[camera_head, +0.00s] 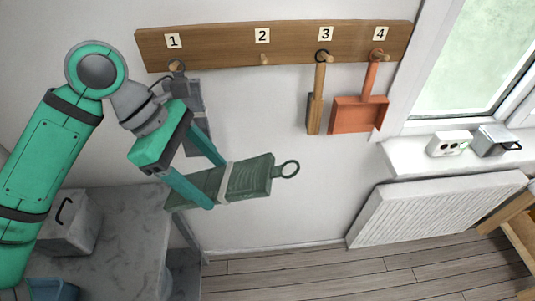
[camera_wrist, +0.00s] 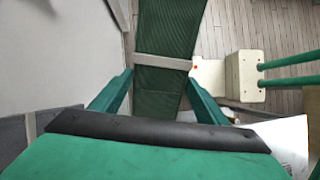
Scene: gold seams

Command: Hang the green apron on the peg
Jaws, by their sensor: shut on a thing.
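The green apron (camera_head: 250,178) is a folded dark green bundle with a pale band around it and a green ring (camera_head: 289,169) at its right end. My gripper (camera_head: 218,183) is shut on it near the band and holds it in the air, lying roughly sideways, below the board. In the wrist view the apron (camera_wrist: 168,30) runs between the fingers (camera_wrist: 160,80). The wooden board (camera_head: 215,47) carries numbered pegs. The peg under number 2 (camera_head: 265,60) is bare. The ring is below and slightly right of that peg, clear of it.
A grey item (camera_head: 192,100) hangs at number 1, partly behind my gripper. A wooden-handled brush (camera_head: 316,98) hangs at 3 and a red dustpan (camera_head: 358,114) at 4. A grey counter (camera_head: 118,235) is lower left; a radiator (camera_head: 435,212) is right. The wall below peg 2 is clear.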

